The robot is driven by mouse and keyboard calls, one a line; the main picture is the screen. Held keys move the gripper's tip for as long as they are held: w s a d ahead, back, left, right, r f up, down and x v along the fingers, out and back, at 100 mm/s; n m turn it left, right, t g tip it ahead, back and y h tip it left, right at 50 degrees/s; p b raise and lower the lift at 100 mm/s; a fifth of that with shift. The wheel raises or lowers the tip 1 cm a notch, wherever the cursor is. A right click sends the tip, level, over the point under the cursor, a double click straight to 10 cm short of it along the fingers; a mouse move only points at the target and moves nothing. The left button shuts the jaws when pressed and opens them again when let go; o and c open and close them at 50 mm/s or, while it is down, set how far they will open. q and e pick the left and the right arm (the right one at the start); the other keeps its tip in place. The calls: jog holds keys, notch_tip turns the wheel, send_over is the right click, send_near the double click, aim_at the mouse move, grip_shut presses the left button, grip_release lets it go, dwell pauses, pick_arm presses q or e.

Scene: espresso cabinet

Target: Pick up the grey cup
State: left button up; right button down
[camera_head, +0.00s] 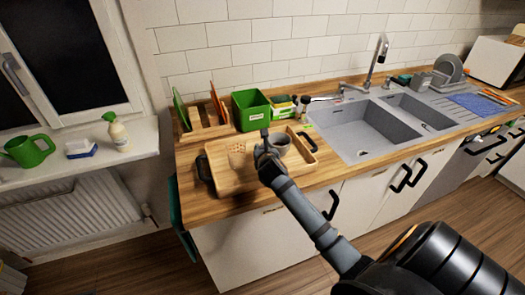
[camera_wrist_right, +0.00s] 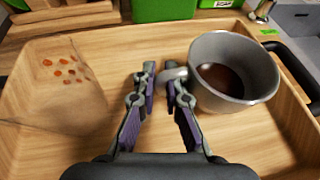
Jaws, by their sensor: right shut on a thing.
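The grey cup (camera_wrist_right: 237,68) with dark brown contents is upright at the right of the wooden tray (camera_head: 232,181) in the right wrist view. In the head view the grey cup (camera_head: 282,142) is partly hidden behind my right gripper (camera_head: 264,147). In the wrist view my right gripper (camera_wrist_right: 163,78) is shut on the cup's handle, with the fingers on the left side of the cup. I cannot tell whether the cup's base touches the tray. My left gripper is not in view.
A pale bag-like item with orange dots (camera_wrist_right: 55,85) is at the left of the tray. A green box (camera_head: 251,110) and a wooden rack with boards (camera_head: 205,126) stand behind it. The sink (camera_head: 355,128) is to the right. The tray's middle is clear.

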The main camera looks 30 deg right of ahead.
jog(key=shift+r, duration=0.55)
jog(key=s+a+r+p, duration=0.1)
jog(key=s+a+r, duration=0.1)
jog(key=s+r, duration=0.3)
jog(key=s+a+r, duration=0.3)
jog(key=s+r, duration=0.3)
jog(key=s, duration=0.1)
jog(key=shift+s+a+p, duration=0.25)
jog(key=shift+s+p, duration=0.1)
jog(key=shift+s, duration=0.05)
